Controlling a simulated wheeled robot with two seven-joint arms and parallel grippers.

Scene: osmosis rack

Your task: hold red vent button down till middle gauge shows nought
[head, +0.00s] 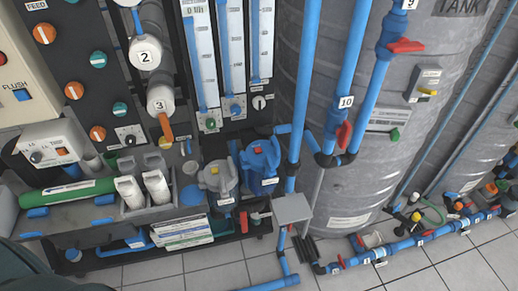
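A blue filter housing (262,168) stands at the lower middle with a small red spot on its cap that may be the red vent button (257,150). A grey-topped housing (217,182) stands to its left, with a small yellowish spot on its cap. No round dial gauge is clear in view. Three upright scale tubes hang above, and the middle scale tube (231,45) has a blue column; its reading is too small to tell. Neither of my grippers shows in the head view.
A red button (3,59) sits on the cream panel at the left edge. Large grey tanks (345,120) with blue pipes (310,60) stand at right.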

